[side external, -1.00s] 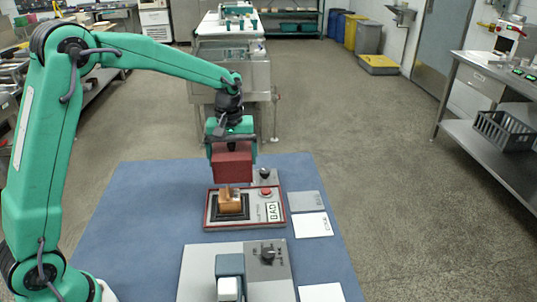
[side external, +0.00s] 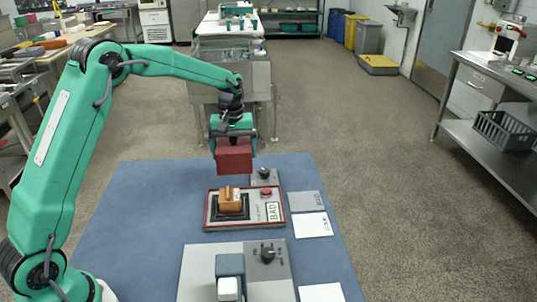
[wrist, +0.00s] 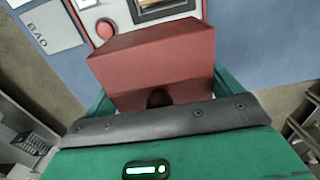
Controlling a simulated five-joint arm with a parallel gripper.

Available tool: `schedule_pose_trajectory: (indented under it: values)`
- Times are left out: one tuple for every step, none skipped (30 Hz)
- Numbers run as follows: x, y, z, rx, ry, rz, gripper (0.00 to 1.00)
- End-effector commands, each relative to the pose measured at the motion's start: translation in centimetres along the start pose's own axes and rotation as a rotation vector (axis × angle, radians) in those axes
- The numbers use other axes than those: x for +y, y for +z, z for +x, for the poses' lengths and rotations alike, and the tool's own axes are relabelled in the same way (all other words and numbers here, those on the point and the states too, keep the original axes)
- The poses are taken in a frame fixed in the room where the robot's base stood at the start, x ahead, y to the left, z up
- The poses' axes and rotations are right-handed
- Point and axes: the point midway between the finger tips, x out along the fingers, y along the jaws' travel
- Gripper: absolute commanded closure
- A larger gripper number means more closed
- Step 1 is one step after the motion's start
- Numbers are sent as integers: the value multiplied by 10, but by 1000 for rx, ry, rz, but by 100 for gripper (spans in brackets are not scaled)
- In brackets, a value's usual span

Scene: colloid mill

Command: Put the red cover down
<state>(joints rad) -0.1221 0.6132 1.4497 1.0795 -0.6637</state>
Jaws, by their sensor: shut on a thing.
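The red cover (side external: 234,156) is a box-like block held in my gripper (side external: 233,143), which is shut on it. It hangs in the air above and just behind the red-rimmed panel (side external: 240,222) marked BAD. In the wrist view the red cover (wrist: 155,60) fills the middle, between the green jaws of my gripper (wrist: 158,100). An orange-brown block (side external: 230,204) sits on the panel's dark square, uncovered. A red button (side external: 266,193) is on the panel's right side.
A grey plate with a black knob (side external: 264,173) lies behind the panel. In front is another plate with a knob (side external: 268,255) and a blue-grey block (side external: 229,266). Flat cards (side external: 311,225) lie at right. The blue mat (side external: 130,220) is bare on the left.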

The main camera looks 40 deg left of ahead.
Motion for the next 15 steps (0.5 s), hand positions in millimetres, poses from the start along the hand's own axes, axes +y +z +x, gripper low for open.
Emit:
schedule_pose_trajectory:
  values:
    - [-5,-8,6,-1,-1,-3,32]
    - [-8,-13,9,-1,-1,-3,32]
    - [-10,-18,13,0,0,-3,32]
    - [-12,-23,16,0,0,-3,32]
    - [-15,-27,19,0,0,-3,32]
    - [-18,-33,23,0,0,-3,32]
    - [-20,-37,26,0,0,-3,32]
    - [-23,-42,28,0,0,-2,32]
    - [-26,-47,32,0,0,-3,32]
    - [-28,-50,35,-1,0,-3,32]
    - [-29,-54,37,0,0,-2,32]
    - [-32,-58,40,0,0,-1,32]
    - [-33,-61,42,0,0,-1,32]
    - [-34,-64,43,0,0,-1,32]
    - [-36,-66,45,1,1,-1,32]
